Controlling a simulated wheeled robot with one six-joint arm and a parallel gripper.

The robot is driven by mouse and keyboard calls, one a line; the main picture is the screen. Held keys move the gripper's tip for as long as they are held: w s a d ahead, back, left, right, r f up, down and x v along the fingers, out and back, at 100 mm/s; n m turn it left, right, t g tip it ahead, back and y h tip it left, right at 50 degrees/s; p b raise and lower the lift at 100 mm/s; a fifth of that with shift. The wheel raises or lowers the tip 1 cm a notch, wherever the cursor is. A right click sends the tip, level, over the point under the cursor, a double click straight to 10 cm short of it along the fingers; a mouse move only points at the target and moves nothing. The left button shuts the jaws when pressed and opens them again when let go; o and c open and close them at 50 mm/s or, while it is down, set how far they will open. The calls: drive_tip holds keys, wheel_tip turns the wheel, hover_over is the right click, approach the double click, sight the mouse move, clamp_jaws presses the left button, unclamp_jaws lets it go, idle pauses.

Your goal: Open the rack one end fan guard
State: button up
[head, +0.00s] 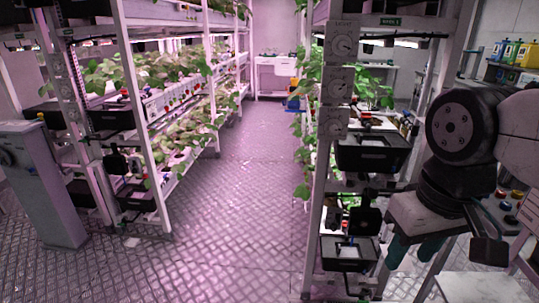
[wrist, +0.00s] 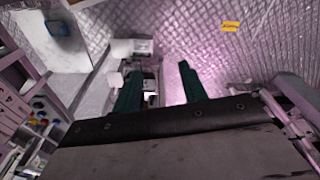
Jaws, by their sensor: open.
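The right-hand rack carries a green sign (head: 389,21) that seems to read rack 1. On its near end post are stacked square grey plates with round faces: an upper one (head: 343,42), a middle one (head: 338,85) and a lower one (head: 335,123). I cannot tell which is the fan guard, or whether it is open. My gripper (head: 414,250) hangs low to the right of the rack end, teal fingers down. In the wrist view my gripper (wrist: 160,88) is open, its fingers apart with nothing held. No round-faced plate is clear in that view.
Black bins stand on the rack's near end, an upper one (head: 372,154) and a lower one (head: 347,253). The aisle floor (head: 240,200) is clear. A left rack with plants (head: 150,70) and a grey cabinet (head: 40,185) stand opposite. A yellow label (wrist: 230,26) lies on the floor.

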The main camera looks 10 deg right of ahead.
drive_tip(key=w+d+f+m+g, duration=0.1)
drive_tip(key=w+d+f+g, duration=0.1)
drive_tip(key=w+f+g, duration=0.4)
drive_tip(key=m+t+h, duration=0.4)
drive_tip(key=t+h, duration=0.1)
drive_tip(key=t, duration=1.7)
approach(354, 230)
drive_tip(key=w, duration=0.1)
drive_tip(key=x, duration=0.8)
drive_tip(key=shift+d+r, duration=0.1)
drive_tip(key=shift+d, duration=0.1)
